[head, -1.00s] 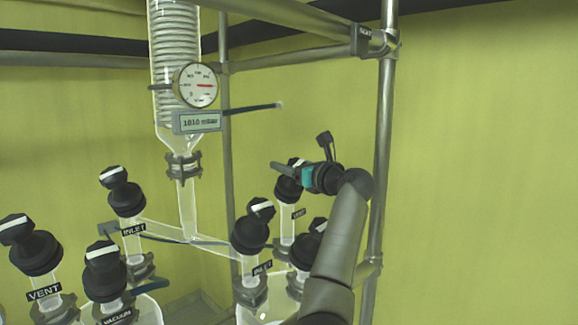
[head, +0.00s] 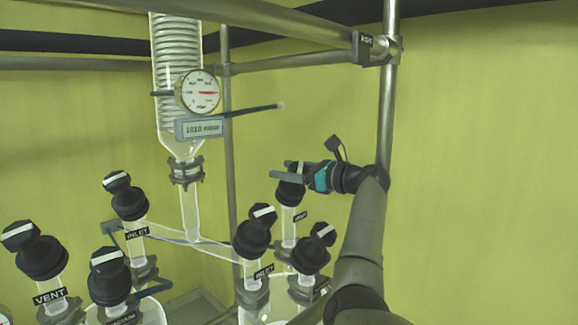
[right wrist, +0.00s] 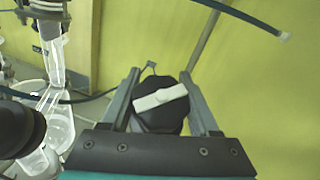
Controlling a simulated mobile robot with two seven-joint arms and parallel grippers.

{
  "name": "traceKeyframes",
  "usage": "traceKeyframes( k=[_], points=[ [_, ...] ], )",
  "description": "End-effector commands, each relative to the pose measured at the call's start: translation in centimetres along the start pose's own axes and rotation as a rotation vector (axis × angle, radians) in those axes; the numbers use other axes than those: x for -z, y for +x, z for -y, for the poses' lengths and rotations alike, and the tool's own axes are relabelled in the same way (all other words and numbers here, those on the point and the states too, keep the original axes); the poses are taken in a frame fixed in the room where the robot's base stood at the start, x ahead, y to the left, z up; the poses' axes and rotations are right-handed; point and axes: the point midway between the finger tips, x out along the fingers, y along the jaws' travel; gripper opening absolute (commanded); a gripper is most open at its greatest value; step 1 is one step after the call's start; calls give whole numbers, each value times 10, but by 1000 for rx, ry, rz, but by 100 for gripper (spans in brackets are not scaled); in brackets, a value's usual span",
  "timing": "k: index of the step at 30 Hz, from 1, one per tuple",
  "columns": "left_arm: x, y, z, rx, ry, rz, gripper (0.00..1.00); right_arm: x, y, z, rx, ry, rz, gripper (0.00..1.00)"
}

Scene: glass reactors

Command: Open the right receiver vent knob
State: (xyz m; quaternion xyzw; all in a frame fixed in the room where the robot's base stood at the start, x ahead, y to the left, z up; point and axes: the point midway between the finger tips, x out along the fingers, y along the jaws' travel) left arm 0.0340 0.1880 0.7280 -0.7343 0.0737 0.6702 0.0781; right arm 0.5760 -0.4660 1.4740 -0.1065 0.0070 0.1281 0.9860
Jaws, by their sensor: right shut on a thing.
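The right receiver's back knob (head: 289,192) is black and tops a glass neck with a small dark label that looks like VENT but is hard to read. My right gripper (head: 284,171) comes in from the right at the top of this knob. In the right wrist view, the black knob (right wrist: 158,115) with its white bar (right wrist: 160,97) sits between the two fingers (right wrist: 160,88) of my gripper. The bar lies crosswise, slightly tilted, and the fingers are shut on the knob. My left gripper is not in view.
The right INLET knob (head: 255,230) and another black knob (head: 313,247) stand close in front. Left-hand VENT (head: 34,249), INLET (head: 126,195) and vacuum (head: 109,275) knobs stand at left. A gauge (head: 198,92) hangs on the condenser. A metal post (head: 389,110) rises behind my right arm.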

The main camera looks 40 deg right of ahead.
Motion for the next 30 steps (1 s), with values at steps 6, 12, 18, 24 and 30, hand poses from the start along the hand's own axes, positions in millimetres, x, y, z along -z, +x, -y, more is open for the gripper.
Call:
traceKeyframes(
  k=[6, 12, 18, 24, 30],
  points=[
    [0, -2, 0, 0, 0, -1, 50, 0, 0, -1, -28, -17, 3, 6],
    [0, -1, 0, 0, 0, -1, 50, 0, 0, -1, -26, -16, 3, 6],
    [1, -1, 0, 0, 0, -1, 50, 0, 0, -1, -26, -15, 3, 83],
    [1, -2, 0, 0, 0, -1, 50, 0, 0, -1, -25, -15, 2, 92],
    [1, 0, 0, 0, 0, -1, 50, 0, -4, 0, -24, -16, 3, 92]
  ],
)
